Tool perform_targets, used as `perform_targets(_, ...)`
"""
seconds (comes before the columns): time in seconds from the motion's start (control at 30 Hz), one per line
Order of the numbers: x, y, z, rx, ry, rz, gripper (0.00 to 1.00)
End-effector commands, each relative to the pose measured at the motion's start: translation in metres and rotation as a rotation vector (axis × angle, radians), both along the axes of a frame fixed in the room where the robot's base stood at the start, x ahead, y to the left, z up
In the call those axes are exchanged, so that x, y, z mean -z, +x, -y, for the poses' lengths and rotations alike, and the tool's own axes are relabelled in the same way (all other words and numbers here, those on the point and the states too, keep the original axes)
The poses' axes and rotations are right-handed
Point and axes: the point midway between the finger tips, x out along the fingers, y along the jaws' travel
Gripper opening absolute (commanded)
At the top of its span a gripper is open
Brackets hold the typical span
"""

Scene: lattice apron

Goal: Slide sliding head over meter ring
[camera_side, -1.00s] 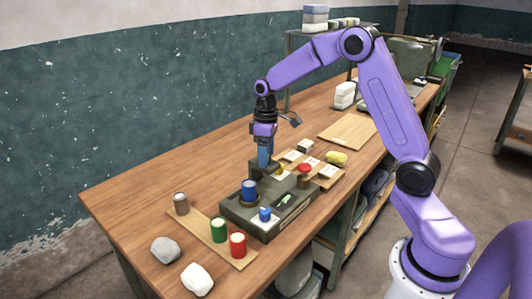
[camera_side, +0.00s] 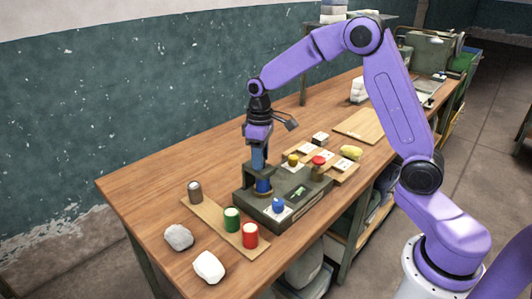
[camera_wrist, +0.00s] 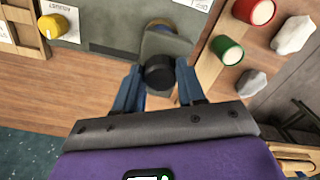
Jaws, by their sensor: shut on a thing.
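The sliding head (camera_side: 271,173) is a dark grey-green block on the dark fixture (camera_side: 309,201) in the side view. The meter ring (camera_side: 263,188) is a blue cylinder on the fixture, with the head directly above it. I cannot tell how far the head covers it. My gripper (camera_side: 259,166) points down and is shut at the head. In the wrist view, my gripper (camera_wrist: 159,88) has its blue fingers on both sides of the head's round black knob (camera_wrist: 160,72). The grey-green body of the head (camera_wrist: 166,43) shows just beyond; the ring is mostly hidden there.
A yellow knob (camera_side: 293,160), a blue knob (camera_side: 278,205) and a red-topped part (camera_side: 319,161) stand around the fixture. A wooden strip with green (camera_side: 232,219), red (camera_side: 250,235) and grey cylinders lies in front, beside two pale stones. The table's left side is clear.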

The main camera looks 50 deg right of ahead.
Motion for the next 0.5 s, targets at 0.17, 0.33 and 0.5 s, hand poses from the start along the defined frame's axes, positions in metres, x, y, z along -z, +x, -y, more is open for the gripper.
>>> perform_targets(0.17, -0.0012, 0.001, -0.0074, -0.005, 0.009, 0.007, 0.0)
perform_targets(0.33, -0.0011, 0.0008, -0.0071, -0.006, 0.009, 0.006, 0.65)
perform_targets(0.5, -0.0007, 0.0005, -0.0053, -0.004, 0.006, 0.004, 0.65)
